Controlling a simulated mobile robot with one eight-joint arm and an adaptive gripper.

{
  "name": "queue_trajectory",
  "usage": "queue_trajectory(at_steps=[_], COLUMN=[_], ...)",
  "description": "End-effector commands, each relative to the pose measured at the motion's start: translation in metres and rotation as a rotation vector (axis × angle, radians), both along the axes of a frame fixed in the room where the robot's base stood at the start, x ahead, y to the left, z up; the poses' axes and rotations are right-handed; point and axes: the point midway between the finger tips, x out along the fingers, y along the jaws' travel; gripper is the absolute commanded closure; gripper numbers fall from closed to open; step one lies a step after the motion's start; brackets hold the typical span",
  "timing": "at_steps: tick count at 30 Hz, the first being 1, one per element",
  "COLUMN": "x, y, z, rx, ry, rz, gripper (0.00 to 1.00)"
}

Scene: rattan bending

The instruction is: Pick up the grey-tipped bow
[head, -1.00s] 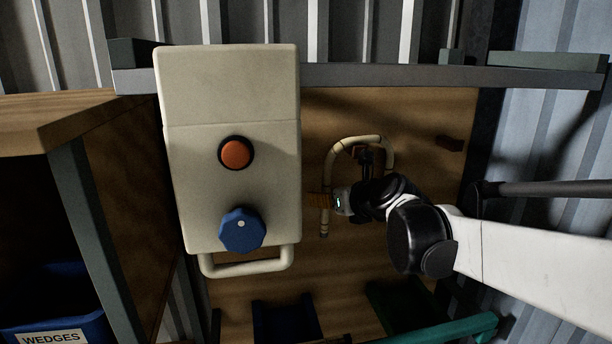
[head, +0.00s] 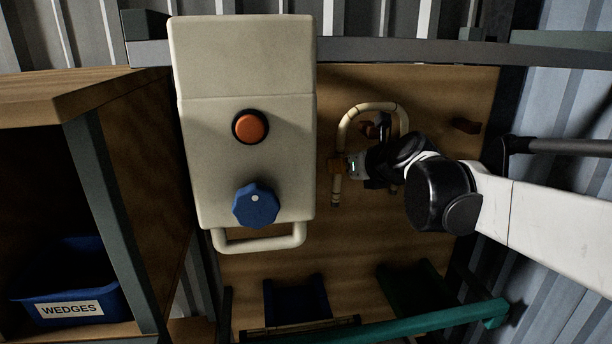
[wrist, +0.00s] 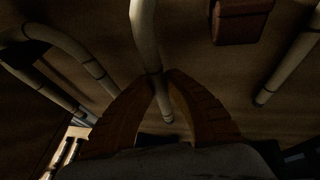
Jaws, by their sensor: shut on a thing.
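A cream cane bow (head: 373,107), bent into an arch with its legs pointing down, is in front of the wooden board in the head view. My gripper (head: 336,165) is on its left leg, above the dark-banded lower end. In the wrist view, the brown fingers of my gripper (wrist: 160,80) close around one cane leg (wrist: 145,35), whose end pokes out below them. The other leg (wrist: 290,62) shows at the right. The tip colour is too dark to tell surely. My wrist hides part of the bow's right leg in the head view.
A cream machine box with an orange button (head: 250,127) and blue knob (head: 255,205) stands close left. A brown peg (head: 466,125) is at the right on the board. Another banded cane (wrist: 70,48) shows in the wrist view. A blue WEDGES bin (head: 70,290) sits lower left.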

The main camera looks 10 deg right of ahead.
Motion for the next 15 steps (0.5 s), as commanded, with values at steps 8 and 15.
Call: queue_trajectory(at_steps=[8, 15], x=[-0.028, -0.049], y=[-0.047, -0.079], z=[0.038, 0.062], rx=[0.002, 0.001], ry=[0.0, 0.0], rz=[-0.007, -0.004], gripper=[1.0, 1.0])
